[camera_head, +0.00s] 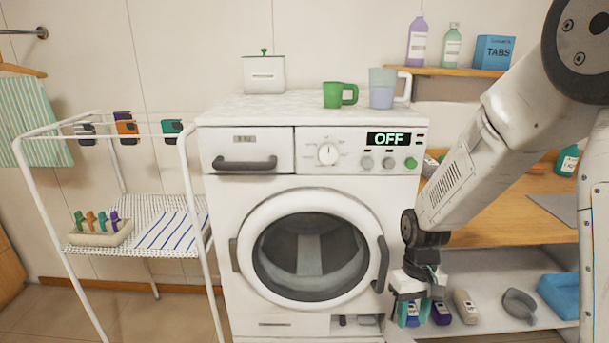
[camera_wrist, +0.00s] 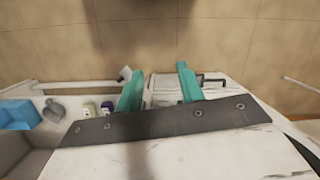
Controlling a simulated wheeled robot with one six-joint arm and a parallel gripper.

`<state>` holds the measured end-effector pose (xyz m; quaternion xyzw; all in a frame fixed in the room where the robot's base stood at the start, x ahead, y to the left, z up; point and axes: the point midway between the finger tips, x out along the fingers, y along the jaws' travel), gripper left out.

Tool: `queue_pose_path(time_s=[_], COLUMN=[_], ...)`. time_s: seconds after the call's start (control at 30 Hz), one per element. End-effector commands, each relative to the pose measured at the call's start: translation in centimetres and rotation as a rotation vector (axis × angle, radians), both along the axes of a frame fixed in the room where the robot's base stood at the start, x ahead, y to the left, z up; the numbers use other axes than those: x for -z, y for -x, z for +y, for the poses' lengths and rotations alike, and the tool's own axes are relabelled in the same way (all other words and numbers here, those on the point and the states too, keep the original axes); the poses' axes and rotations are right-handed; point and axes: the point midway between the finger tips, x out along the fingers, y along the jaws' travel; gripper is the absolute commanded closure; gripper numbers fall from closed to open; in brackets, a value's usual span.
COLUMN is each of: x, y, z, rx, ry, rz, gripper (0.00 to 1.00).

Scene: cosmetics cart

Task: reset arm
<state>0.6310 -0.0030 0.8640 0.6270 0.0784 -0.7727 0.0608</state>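My gripper (camera_head: 413,311) hangs low in front of the washing machine's lower right edge, beside the lower shelf. Its two teal fingers stand apart in the wrist view (camera_wrist: 158,84), with nothing seen held between them. In the head view, a blue bottle-like shape shows around the fingertips, and I cannot tell how near it is. My arm comes down from the upper right and covers part of the counter. The white washing machine (camera_head: 221,215) has its round door closed, and its display (camera_head: 388,139) reads OFF.
The lower shelf (camera_head: 478,268) holds a purple bottle (camera_head: 441,313), a beige bottle (camera_head: 465,307), a grey object (camera_head: 519,306) and a blue bin (camera_head: 560,295). A green mug (camera_head: 333,95) and a pale blue mug (camera_head: 382,89) stand on the washer. A white drying rack (camera_head: 190,203) stands left.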

Motion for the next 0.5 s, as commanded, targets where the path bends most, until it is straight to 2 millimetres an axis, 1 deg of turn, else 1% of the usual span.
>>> queue_pose_path(time_s=[0.03,0.1,0.17,0.2,0.3,0.4,0.5], x=[-2.4,-5.2,-7.4,-8.7,-11.8,-14.5,-16.7], y=[1.3,3.4,5.2,6.4,9.4,12.4,15.1], z=[-0.2,-0.5,-0.7,-0.9,-1.3,-1.7,-2.0], rx=[0.021,0.051,0.074,0.088,0.120,0.147,0.166], ry=[0.005,0.013,0.020,0.025,0.034,0.042,0.045], rz=[0.004,0.023,0.033,0.040,0.044,0.036,0.012], gripper=[0.62,0.62,0.62,0.62,0.62,0.62,0.62])
